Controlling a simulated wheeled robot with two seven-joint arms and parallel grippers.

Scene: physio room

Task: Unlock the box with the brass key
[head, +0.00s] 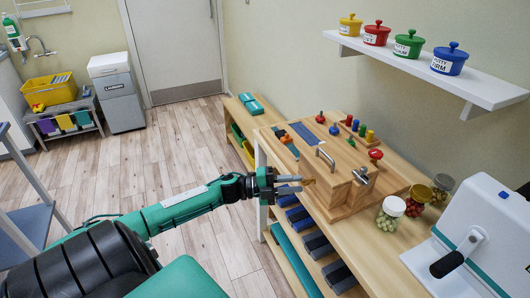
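The wooden box (341,197) stands on the wooden bench, with metal fittings and coloured pegs and knobs on and around its top. My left gripper (301,184) is at the box's left side, its fingers pointing right towards it. A small brass-coloured piece, seemingly the brass key (309,182), shows at the fingertips, which look closed on it. The key's tip is against or just in front of the box face; I cannot tell whether it is in a keyhole. My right gripper is not in view.
Jars (390,213) stand right of the box, near a white machine with a black handle (447,264). A wall shelf (425,66) with coloured pots hangs above. Lower bench shelves hold dark blocks (318,245). The wooden floor (190,140) left of the bench is clear.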

